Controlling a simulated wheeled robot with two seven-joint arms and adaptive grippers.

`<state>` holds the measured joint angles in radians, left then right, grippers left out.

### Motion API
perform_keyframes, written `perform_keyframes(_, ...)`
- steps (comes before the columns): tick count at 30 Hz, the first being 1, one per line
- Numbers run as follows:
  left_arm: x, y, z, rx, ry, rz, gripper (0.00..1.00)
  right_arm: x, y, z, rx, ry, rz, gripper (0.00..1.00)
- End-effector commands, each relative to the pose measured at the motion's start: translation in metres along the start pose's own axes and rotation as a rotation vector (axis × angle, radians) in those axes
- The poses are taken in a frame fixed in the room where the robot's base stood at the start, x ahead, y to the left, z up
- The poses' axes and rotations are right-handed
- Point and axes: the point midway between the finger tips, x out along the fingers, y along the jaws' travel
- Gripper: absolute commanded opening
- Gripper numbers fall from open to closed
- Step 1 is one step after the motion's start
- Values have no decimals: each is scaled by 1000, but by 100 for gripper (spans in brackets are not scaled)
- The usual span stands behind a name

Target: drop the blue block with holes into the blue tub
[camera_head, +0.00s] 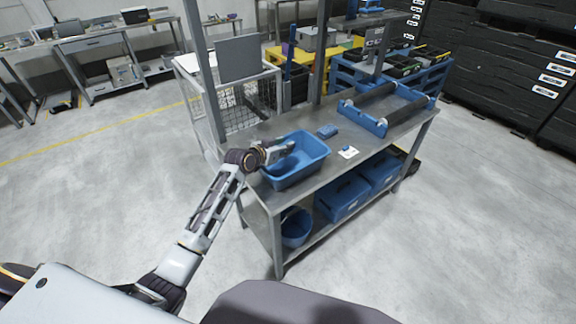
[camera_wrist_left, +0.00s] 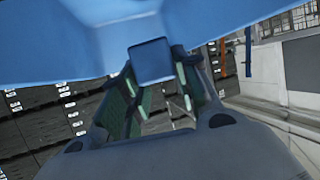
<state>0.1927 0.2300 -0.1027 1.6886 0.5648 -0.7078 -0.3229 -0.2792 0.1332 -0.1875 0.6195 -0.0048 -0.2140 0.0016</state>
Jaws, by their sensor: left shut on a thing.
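The blue tub (camera_head: 300,177) stands on the near left end of the grey metal workbench. My left gripper (camera_head: 284,148) reaches over the tub's left rim, with its fingers above the tub's opening. In the left wrist view the left gripper (camera_wrist_left: 152,88) is shut on a blue block (camera_wrist_left: 152,61), whose square face shows between the fingertips. Holes in it cannot be made out from here. The tub (camera_wrist_left: 60,45) fills the top of that view as a broad blue surface. In the head view the held block is not clearly distinguishable from the gripper and tub. My right gripper is not in view.
On the workbench (camera_head: 385,146), a small blue piece (camera_head: 328,131) lies behind the tub and a white card (camera_head: 348,153) lies to its right. A blue frame with dark rollers (camera_head: 378,122) is at the far end. Blue bins (camera_head: 342,197) and a bucket (camera_head: 296,228) occupy the lower shelf.

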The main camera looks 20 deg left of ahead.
Motion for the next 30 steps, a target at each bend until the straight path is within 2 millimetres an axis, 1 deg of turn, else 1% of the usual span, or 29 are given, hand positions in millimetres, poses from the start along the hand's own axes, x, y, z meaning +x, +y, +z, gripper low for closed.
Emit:
perform_keyframes(2,0,0,-1,0,1,0,6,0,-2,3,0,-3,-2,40)
perform_keyframes(3,0,0,-1,0,1,0,34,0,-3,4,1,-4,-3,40)
perform_keyframes(8,0,0,-1,0,1,0,55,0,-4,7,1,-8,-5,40)
perform_keyframes(9,0,0,0,0,1,0,57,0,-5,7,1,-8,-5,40)
perform_keyframes(15,0,0,0,0,0,0,57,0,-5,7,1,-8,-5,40)
perform_keyframes(18,0,0,0,0,-1,0,57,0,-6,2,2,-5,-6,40)
perform_keyframes(22,-2,0,0,0,-1,0,57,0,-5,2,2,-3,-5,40)
perform_keyframes(26,-7,0,1,-1,-1,0,57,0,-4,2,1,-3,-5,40)
perform_keyframes(30,-17,-1,1,0,-1,-1,57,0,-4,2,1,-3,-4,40)
